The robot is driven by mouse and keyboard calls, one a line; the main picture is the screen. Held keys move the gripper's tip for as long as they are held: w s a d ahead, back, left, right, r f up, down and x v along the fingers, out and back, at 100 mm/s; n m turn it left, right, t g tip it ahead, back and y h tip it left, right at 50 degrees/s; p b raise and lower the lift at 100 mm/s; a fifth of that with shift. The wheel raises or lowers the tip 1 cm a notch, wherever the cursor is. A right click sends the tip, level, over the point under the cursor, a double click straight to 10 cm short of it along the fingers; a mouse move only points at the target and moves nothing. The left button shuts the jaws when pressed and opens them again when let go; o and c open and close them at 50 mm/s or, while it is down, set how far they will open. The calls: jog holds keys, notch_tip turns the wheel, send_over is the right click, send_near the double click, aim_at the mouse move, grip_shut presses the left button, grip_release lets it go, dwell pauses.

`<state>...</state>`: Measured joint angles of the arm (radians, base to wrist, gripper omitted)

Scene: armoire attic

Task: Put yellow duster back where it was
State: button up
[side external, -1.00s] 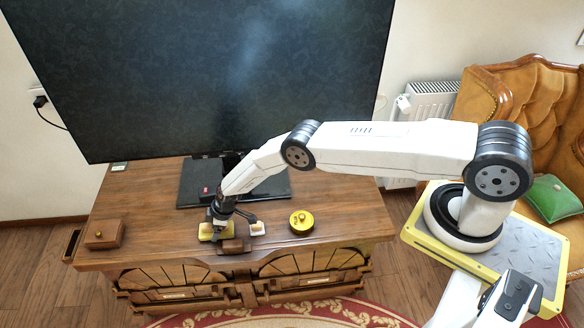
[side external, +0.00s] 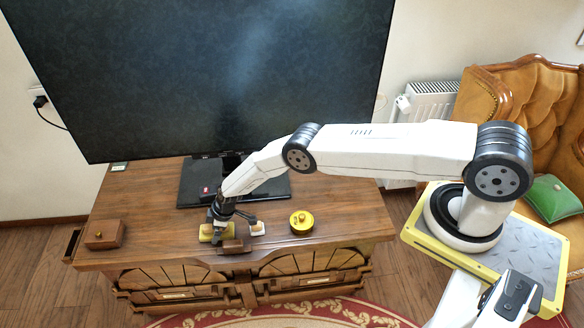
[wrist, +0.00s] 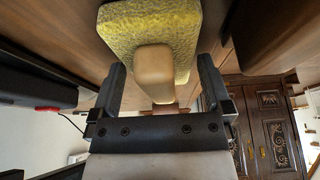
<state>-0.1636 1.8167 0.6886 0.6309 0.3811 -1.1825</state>
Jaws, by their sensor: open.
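The yellow duster (side external: 207,234) lies on the wooden cabinet top, left of the middle near the front edge. In the wrist view it shows as a yellow textured pad (wrist: 150,28) with a pale wooden handle (wrist: 154,72). My gripper (side external: 228,222) is low over the cabinet top at the duster and partly hides it. In the wrist view its two black fingers stand apart, one on each side of the handle. They do not appear to be closed on it.
A small white-topped block (side external: 257,228) sits just right of my gripper. A brown piece (side external: 233,246) lies in front of it. A round yellow tin (side external: 301,221) stands further right, a wooden box (side external: 104,234) far left. The large screen (side external: 210,75) rises behind.

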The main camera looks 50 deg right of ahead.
jog(key=shift+r, duration=0.25)
jog(key=v, duration=1.1)
jog(key=shift+r, duration=0.3)
jog(key=shift+s+d+r, duration=0.1)
dwell(0.7)
jog(key=s+d+r+m+h, duration=0.15)
jog(key=s+r, duration=0.25)
jog(key=r, duration=0.5)
jog(key=s+d+r+m, duration=0.3)
jog(key=s+r, duration=0.1)
jog(key=r, duration=0.6)
jog(key=s+d+r+m+h, duration=0.1)
jog(key=s+r, duration=0.3)
jog(key=s, duration=0.4)
jog(key=s+d+r+m, duration=0.3)
jog(key=s+d+r, duration=0.1)
jog(key=s, duration=0.5)
jog(key=shift+s+d+r+g+h, duration=0.25)
jog(key=shift+d+r+g+h, duration=0.1)
jog(key=shift+r, duration=0.45)
